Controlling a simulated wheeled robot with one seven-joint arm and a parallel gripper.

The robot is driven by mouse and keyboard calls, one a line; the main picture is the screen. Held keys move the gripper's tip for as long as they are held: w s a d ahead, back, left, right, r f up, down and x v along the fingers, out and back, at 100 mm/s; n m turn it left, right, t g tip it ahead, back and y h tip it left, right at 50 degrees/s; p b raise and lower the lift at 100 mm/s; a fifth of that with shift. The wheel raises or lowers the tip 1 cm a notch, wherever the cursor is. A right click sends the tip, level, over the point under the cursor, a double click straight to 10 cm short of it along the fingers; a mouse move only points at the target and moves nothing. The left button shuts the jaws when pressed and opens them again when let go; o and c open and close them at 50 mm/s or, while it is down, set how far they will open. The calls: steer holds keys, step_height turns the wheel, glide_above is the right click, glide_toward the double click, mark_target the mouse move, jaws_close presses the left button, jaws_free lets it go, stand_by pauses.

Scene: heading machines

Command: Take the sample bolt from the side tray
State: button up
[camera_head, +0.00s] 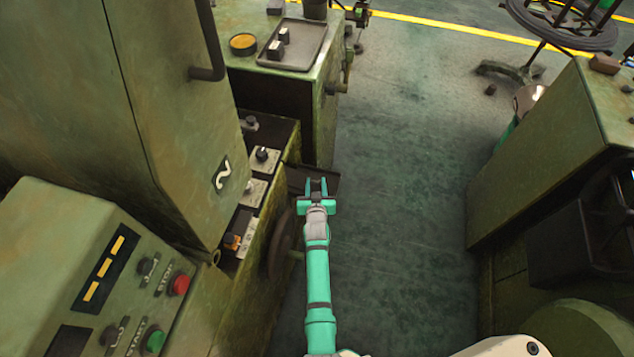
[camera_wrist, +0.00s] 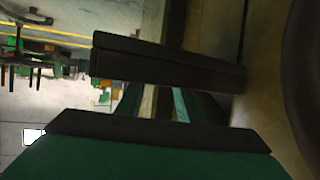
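My gripper (camera_head: 316,182) reaches forward along the left machine, its two teal fingers apart. It is over or at a dark, shallow tray (camera_head: 328,188) that juts from the machine's side. I cannot tell whether the fingers touch it. A small dark patch shows between the finger bases; I cannot tell whether it is a bolt or part of the gripper. No bolt is clearly visible. In the wrist view, a dark slab (camera_wrist: 165,64), perhaps the tray's edge, crosses in front of the fingers and hides their ends.
A handwheel (camera_head: 281,245) is close left of my arm. A grey tray (camera_head: 310,62) with small dark blocks lies on the green cabinet behind. A control panel (camera_head: 90,290) with red and green buttons is at lower left. Another machine (camera_head: 540,150) stands right; the floor (camera_head: 400,200) between is clear.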

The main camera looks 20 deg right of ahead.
stand_by(0.3)
steer(key=shift+r, duration=0.5)
step_height(320, 180, up, 2)
steer(key=shift+r, duration=0.25)
steer(key=w+d+r, duration=0.6)
steer(key=d+r, duration=0.3)
steer(key=d, duration=0.3)
steer(key=shift+w+d+r, duration=0.15)
steer(key=shift+d+r, duration=0.05)
steer(key=shift+r, duration=0.05)
